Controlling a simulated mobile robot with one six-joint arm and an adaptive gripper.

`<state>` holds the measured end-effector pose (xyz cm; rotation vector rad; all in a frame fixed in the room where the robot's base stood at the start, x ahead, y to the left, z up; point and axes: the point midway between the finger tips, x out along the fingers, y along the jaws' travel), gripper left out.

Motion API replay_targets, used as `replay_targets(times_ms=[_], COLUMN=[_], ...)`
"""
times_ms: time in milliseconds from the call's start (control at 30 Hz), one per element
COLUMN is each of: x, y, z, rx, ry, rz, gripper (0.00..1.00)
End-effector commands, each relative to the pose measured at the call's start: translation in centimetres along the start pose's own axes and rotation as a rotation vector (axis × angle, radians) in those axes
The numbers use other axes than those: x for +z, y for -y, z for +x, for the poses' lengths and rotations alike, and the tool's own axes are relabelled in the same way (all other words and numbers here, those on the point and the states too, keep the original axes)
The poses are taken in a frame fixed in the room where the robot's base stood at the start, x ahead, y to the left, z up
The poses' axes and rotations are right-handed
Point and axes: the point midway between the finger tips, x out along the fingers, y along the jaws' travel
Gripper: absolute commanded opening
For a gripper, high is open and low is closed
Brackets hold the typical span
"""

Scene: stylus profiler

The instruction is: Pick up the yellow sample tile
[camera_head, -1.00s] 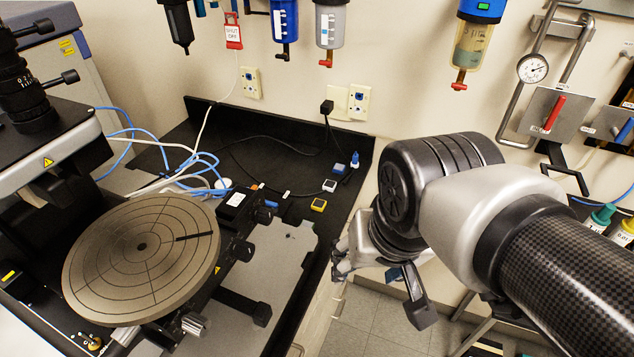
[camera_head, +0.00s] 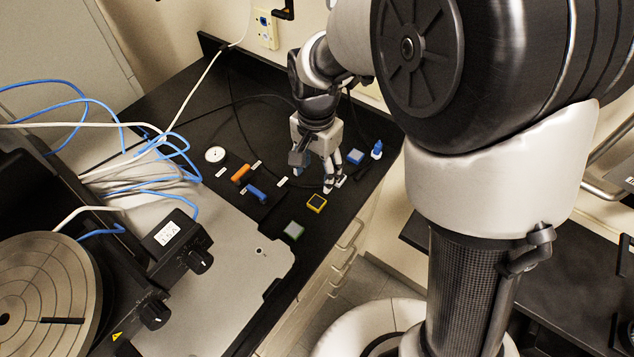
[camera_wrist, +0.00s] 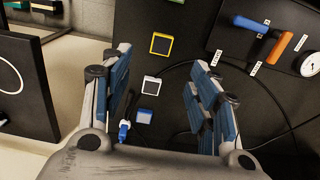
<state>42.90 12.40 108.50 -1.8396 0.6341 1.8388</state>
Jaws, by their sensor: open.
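The yellow sample tile (camera_head: 316,203), a small square with a yellow rim and dark centre, lies flat on the black bench. It also shows in the wrist view (camera_wrist: 161,44), upper middle, fully visible and beyond the fingertips. My gripper (camera_head: 331,186) points down just behind the tile in the head view. In the wrist view my gripper (camera_wrist: 160,62) is open, its blue-padded fingers wide apart with nothing held. A white-rimmed tile (camera_wrist: 151,86) and a blue tile (camera_wrist: 144,115) show between the fingers. In the head view a fingertip partly covers the white-rimmed tile.
A grey-green tile (camera_head: 293,230) lies nearer the front edge. Cables cross the bench.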

Motion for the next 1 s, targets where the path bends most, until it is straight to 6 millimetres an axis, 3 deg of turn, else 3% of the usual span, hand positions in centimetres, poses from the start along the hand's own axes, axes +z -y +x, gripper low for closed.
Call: replay_targets(times_ms=[100, 300, 633, 900, 1000], x=[0.1, 0.0, 0.2, 0.7, 0.7], y=[-0.1, 0.0, 0.1, 0.3, 0.4], z=[3.2, 6.8, 8.8, 12.8, 13.3], rx=[0.004, 0.001, 0.000, 0.001, 0.000], ry=[0.003, 0.001, 0.000, 0.000, 0.000], rz=[0.000, -0.001, -0.001, -0.001, -0.001], gripper=[0.55, 0.55, 0.55, 0.55, 0.55])
